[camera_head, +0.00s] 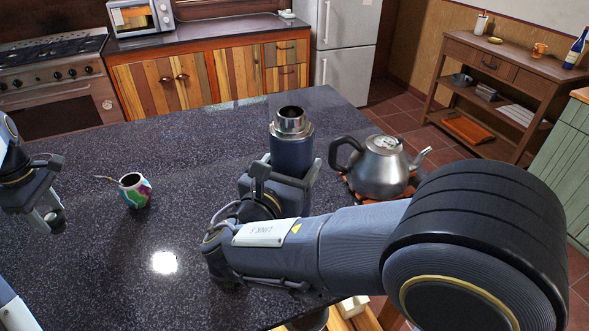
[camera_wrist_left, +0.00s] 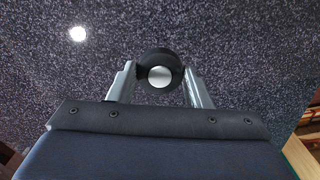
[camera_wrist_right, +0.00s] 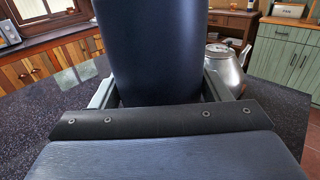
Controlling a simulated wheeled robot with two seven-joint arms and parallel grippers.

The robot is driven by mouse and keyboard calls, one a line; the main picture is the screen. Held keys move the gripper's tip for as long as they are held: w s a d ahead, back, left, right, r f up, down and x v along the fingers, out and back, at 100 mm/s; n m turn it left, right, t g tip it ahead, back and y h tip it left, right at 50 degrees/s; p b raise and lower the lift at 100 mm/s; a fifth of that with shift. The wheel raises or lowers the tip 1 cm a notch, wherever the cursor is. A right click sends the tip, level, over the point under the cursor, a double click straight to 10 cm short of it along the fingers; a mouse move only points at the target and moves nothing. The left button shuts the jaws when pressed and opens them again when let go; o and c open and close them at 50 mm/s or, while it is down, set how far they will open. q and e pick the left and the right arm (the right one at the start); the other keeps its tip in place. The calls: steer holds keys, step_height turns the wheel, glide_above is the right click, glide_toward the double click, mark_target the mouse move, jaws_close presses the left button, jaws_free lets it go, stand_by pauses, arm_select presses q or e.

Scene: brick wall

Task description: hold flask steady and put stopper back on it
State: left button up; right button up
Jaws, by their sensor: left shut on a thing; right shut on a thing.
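The dark blue flask (camera_head: 292,153) stands upright on the counter, its steel mouth open at the top. My right gripper (camera_head: 282,178) is shut around its body, which fills the middle of the right wrist view (camera_wrist_right: 152,50). The stopper (camera_wrist_left: 160,57) is a round black piece with a silver centre. My left gripper (camera_wrist_left: 162,80) is shut on it, with one finger on each side. In the head view my left gripper (camera_head: 48,218) is over the left of the counter, far from the flask. The stopper is small and hard to make out there.
A steel kettle (camera_head: 380,168) stands close to the right of the flask. A colourful mate cup (camera_head: 135,190) with a metal straw stands between my left gripper and the flask. The speckled dark counter (camera_head: 190,150) is otherwise mostly clear.

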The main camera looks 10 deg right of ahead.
mark_target(281, 156)
steer(key=s+r, duration=0.1)
steer(key=s+a+r, duration=0.1)
steer(key=r, duration=0.1)
steer(key=s+a+r, duration=0.1)
steer(key=shift+a+r, duration=0.15)
steer(key=shift+r, duration=0.2)
steer(key=s+a, duration=0.1)
steer(key=s+a+r, duration=0.1)
steer(key=s+r, duration=0.1)
steer(key=shift+s+a, duration=0.4)
steer(key=shift+s+a+r, duration=0.5)
steer(key=shift+s+a, duration=0.15)
steer(key=shift+s, duration=0.2)
steer(key=shift+s+a+r, duration=0.45)
steer(key=shift+s+a, duration=0.15)
steer(key=shift+s, duration=0.25)
